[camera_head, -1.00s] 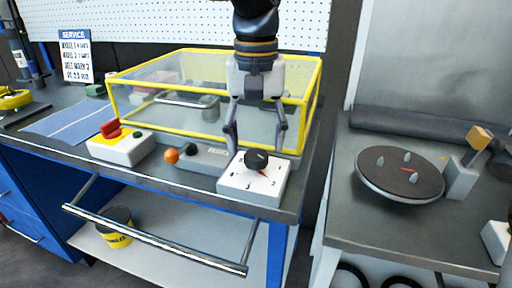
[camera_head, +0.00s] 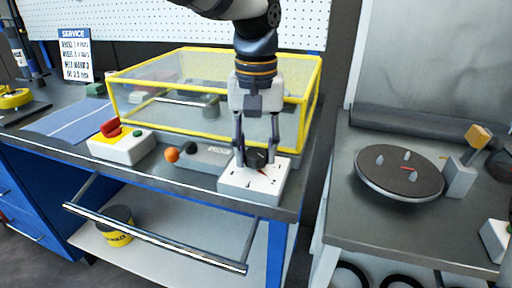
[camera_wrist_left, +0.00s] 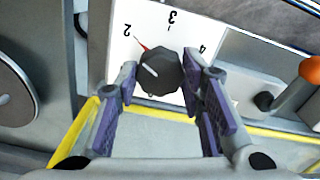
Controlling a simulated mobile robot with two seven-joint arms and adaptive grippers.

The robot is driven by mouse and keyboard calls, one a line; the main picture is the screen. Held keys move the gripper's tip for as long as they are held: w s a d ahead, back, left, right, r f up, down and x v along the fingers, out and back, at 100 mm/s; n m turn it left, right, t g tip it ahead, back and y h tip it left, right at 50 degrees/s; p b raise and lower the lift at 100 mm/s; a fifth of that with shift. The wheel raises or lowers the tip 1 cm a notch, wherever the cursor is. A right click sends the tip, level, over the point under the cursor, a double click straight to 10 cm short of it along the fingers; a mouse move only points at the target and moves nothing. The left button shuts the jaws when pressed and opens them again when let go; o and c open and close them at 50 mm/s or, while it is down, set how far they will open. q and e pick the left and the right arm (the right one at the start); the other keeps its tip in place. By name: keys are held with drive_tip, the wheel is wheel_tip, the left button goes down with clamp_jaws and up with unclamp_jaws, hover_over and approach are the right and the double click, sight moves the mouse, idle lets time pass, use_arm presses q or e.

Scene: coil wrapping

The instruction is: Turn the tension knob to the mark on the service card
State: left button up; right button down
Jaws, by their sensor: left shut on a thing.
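The tension knob (camera_head: 256,158) is dark and faceted. It sits on a white dial box (camera_head: 238,188) at the bench's front edge. My left gripper (camera_head: 256,166) reaches down from above, shut on the knob with one finger on each side. In the left wrist view the knob (camera_wrist_left: 160,72) shows a white line, and a red pointer beside it points close to the numeral 2. The numerals 3 and 4 are also visible there. The service card (camera_head: 75,55) stands at the back left; one line seems to read belt mark 2. My right gripper is out of view.
A yellow-framed clear guard (camera_head: 150,72) stands right behind the dial box. An orange ball-ended lever (camera_head: 172,154) and a box with a red switch (camera_head: 118,150) are to the left. A round plate (camera_head: 400,185) lies on the right bench, across a gap.

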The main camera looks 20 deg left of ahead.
use_arm(q)
drive_tip(key=m, duration=1.1)
drive_tip(key=shift+m, duration=0.3)
idle(0.4)
drive_tip(key=o, duration=1.2)
